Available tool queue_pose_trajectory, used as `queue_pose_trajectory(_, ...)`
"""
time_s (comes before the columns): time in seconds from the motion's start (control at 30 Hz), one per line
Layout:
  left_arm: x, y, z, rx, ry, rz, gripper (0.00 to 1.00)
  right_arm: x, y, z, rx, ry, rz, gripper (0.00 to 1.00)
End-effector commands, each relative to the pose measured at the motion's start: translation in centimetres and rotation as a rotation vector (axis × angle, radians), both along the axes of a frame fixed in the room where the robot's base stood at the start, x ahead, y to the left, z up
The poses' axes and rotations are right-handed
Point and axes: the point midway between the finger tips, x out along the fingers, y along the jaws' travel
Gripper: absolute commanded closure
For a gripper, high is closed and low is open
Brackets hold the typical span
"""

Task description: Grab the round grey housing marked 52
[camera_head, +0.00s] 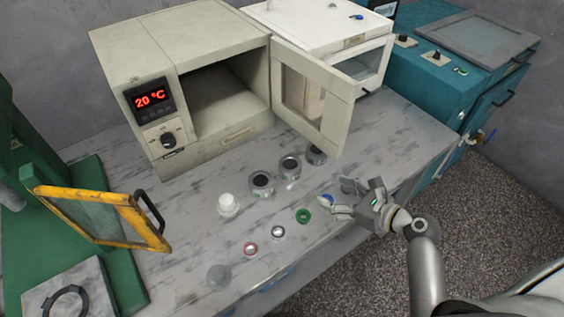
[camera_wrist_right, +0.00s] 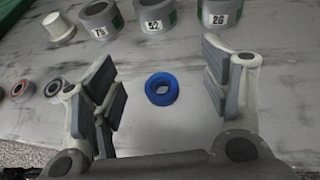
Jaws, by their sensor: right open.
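The round grey housing marked 52 (camera_wrist_right: 155,17) is at the top of the wrist view, between the housing marked 75 (camera_wrist_right: 101,19) and the one marked 26 (camera_wrist_right: 221,14). In the head view it is the middle housing (camera_head: 290,169) of the row on the bench. My right gripper (camera_head: 344,197) is open and empty, low over the bench near its front edge. It is apart from the housings. A blue ring (camera_wrist_right: 161,89) lies on the bench between its fingers in the wrist view. My left gripper is not in view.
A yellow-framed guard (camera_head: 105,215) is at left.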

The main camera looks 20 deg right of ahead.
Motion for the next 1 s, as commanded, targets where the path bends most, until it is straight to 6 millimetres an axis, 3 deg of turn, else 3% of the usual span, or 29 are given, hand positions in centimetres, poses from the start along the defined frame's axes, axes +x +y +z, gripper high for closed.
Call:
queue_pose_trajectory(0.4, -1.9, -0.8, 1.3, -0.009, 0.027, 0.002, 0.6, 7.1, 4.2, 0.2, 0.003, -0.002, 0.001, 0.3)
queue_pose_trajectory(0.8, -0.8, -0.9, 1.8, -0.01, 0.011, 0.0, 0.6, 10.4, 6.1, 0.1, 0.001, 0.0, 0.002, 0.3)
queue_pose_trajectory(1.0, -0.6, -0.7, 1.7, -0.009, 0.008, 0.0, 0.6, 12.8, 7.5, -1.3, 0.002, 0.0, 0.001, 0.3)
